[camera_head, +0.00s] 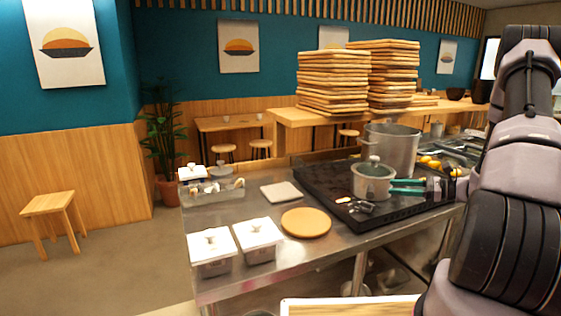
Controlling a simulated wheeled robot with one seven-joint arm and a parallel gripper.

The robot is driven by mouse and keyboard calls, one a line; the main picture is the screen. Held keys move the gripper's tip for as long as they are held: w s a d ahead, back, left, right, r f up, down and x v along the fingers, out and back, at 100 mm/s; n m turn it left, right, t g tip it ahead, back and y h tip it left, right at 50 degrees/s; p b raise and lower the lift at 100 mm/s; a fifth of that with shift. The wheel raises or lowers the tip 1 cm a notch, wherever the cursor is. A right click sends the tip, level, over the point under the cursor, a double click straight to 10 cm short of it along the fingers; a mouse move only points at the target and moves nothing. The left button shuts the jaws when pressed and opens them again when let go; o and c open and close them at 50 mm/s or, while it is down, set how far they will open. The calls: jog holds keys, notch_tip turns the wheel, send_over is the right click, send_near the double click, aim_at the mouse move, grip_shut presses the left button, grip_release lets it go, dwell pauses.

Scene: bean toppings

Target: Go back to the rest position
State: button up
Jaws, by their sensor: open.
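My gripper (394,186) reaches in from the right, with its two teal fingers pointing left and apart. Its fingertips are beside the right side of a small grey pot (372,191) with a lid. I cannot tell whether they touch it. Nothing shows held between the fingers. My arm fills the right of the view.
The small pot stands on a black stove top (318,184), with a large steel pot (397,150) behind it. The steel counter (215,287) bears two lidded containers (211,248), a round wooden board (306,222) and a grey square plate (281,191). Stacked wooden trays (333,82) stand behind.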

jog(key=s+a+r+n+g+h, duration=0.3)
jog(key=s+a+r+n, duration=0.25)
jog(key=r, duration=0.25)
jog(key=s+a+r+n+g+h, duration=0.25)
jog(key=s+a+r+n, duration=0.3)
jog(key=r, duration=0.35)
jog(key=s+a+r+n+t+h, duration=0.2)
jog(key=s+r+n+t+h, duration=0.3)
jog(key=s+r, duration=0.7)
jog(key=shift+s+r+n+h, duration=0.25)
jog(key=shift+s+n+h, duration=0.4)
jog(key=shift+h, duration=0.2)
